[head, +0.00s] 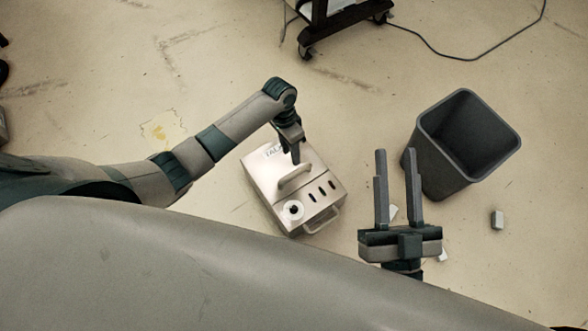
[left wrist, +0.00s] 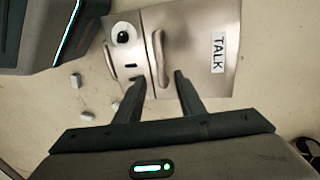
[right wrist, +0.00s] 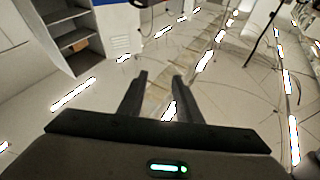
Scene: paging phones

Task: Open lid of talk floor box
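The talk floor box (head: 262,172) is a metal box on the floor, in the middle of the head view. A bar handle (head: 296,178) stands on its lid, with a round black-centred part and dark slots beside it. In the left wrist view the TALK label (left wrist: 218,52) and the handle (left wrist: 161,58) show clearly. My left gripper (head: 296,158) reaches down over the box at the handle; in the left wrist view its fingers (left wrist: 158,78) are apart, with the handle's end between them. Contact cannot be told. My right gripper (head: 396,152) is open and empty, right of the box.
A dark bin (head: 440,165) stands right of the box, close to my right gripper. Small pale blocks (head: 497,219) lie on the floor near it. A black wheeled cart (head: 335,22) and a cable (head: 440,75) are at the back.

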